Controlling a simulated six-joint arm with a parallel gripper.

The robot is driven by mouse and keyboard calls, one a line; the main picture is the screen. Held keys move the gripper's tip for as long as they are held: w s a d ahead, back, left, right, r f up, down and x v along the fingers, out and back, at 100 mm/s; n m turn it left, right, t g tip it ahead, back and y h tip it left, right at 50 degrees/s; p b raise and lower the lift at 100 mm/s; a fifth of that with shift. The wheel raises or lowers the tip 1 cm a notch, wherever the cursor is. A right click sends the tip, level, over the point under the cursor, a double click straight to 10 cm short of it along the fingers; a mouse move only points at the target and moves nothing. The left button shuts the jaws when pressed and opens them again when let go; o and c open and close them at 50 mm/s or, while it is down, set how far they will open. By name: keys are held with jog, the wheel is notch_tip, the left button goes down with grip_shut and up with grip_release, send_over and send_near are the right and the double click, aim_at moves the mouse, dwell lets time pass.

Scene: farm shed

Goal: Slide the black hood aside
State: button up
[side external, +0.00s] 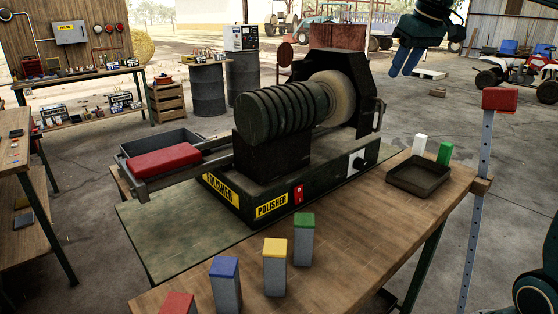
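The black hood (362,85) stands around the back and right side of the pale polishing wheel (333,97) on the polisher (275,190). The wheel's front face is uncovered on the left, beside the ribbed motor (283,110). My gripper (402,70) is at the top right, above and to the right of the hood and apart from it. Its blue fingers point down and nothing shows between them. The view is too small to tell how far apart they are.
A dark tray (420,178) and white and green blocks (419,145) are right of the polisher. Several colour-topped grey blocks (274,262) stand along the bench's (350,240) front. A red-topped post (484,150) rises at the right. A red block (165,162) lies at left.

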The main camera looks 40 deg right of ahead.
aim_at(383, 105)
jog(key=shift+f, duration=0.1)
jog(key=x, duration=1.3)
jog(key=shift+w+a+f, duration=0.1)
jog(key=shift+w+f, duration=0.05)
jog(key=shift+f, duration=0.15)
grip_shut()
